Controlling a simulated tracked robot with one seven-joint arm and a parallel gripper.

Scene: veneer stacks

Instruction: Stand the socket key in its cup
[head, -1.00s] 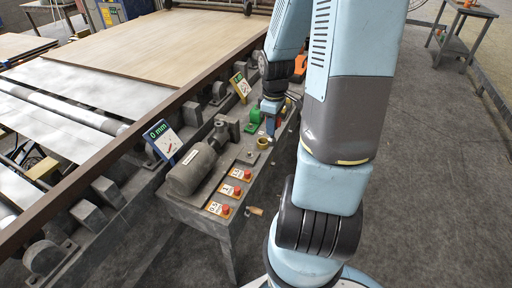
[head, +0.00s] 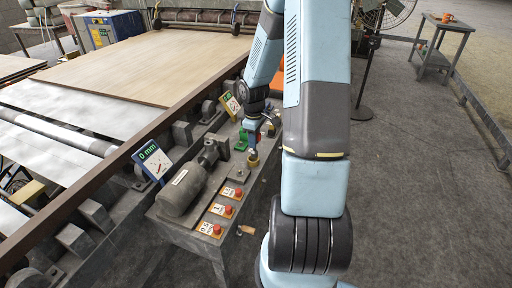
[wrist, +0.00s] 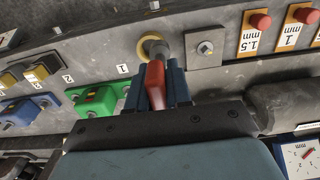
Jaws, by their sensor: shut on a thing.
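My gripper (wrist: 160,88) has blue fingers and is shut on the socket key (wrist: 154,78), by its red handle. The key's grey metal end points away from the gripper to the cup (wrist: 147,44), a yellow-rimmed round holder on the grey bench. In the wrist view that end overlaps the right part of the cup's rim; I cannot tell whether it is inside or just above. In the head view my gripper (head: 252,128) is directly above the cup (head: 253,163), with the key between them, roughly upright.
A green block (wrist: 98,101) marked 1 and a blue block (wrist: 28,112) stand beside the cup. A bolted plate (wrist: 205,47) and red buttons on orange labels (head: 228,193) are on its other side. A grey motor (head: 183,190) lies close by on the bench.

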